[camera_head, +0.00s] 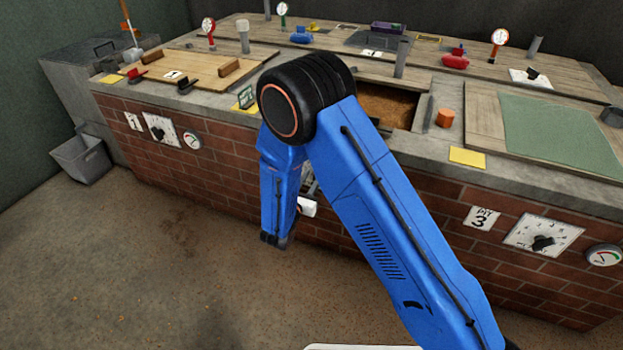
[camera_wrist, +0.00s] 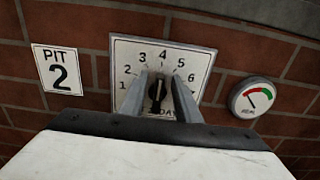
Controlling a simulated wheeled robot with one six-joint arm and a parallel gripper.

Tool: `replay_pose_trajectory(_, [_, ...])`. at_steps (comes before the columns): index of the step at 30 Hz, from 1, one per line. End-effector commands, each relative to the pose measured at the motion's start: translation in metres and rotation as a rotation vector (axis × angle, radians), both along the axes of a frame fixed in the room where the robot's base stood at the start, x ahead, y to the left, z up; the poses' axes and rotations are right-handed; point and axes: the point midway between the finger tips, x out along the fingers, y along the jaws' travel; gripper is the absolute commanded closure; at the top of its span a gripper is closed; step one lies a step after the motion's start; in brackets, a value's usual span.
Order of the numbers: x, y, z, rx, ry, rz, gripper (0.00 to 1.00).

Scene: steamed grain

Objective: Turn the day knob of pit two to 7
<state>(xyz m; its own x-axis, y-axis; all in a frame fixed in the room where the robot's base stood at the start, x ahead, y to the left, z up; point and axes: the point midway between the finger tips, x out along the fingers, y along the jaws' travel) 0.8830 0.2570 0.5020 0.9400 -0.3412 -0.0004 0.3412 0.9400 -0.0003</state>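The pit two dial plate (camera_wrist: 205,62) is a white square on the brick wall, marked with numbers from 1 upward and "DAY" below. Its dark day knob (camera_wrist: 157,90) is in the middle, with its narrow grip near upright, toward the gap between 3 and 4. My gripper (camera_wrist: 160,78) faces the plate with one grey finger on each side of the knob. The fingers look apart, with a small gap beside the knob; firm contact does not show. The 7 mark is largely hidden by the right finger. In the head view my blue arm hides this dial.
The "PIT 2" sign (camera_wrist: 57,69) is left of the dial and a round red-green gauge (camera_wrist: 254,97) is right of it. The pit three dial (camera_head: 543,235) is on the same wall to the right. The floor (camera_head: 180,270) in front is clear.

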Motion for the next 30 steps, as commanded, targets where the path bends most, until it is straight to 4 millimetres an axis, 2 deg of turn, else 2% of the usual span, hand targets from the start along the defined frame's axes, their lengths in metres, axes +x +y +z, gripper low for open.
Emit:
replay_pose_trajectory(2, [0.000,0.000,0.000,0.000,0.000,0.000,0.73])
replay_pose_trajectory(5, [0.000,0.000,0.000,0.000,0.000,0.000,0.97])
replay_pose_trajectory(6, [0.000,0.000,0.000,0.000,0.000,0.000,1.00])
replay_pose_trajectory(20, [-0.001,-0.002,0.000,0.067,-0.026,0.000,1.00])
replay_pose_trajectory(30, [-0.004,-0.010,-0.002,0.314,-0.115,-0.001,1.00])
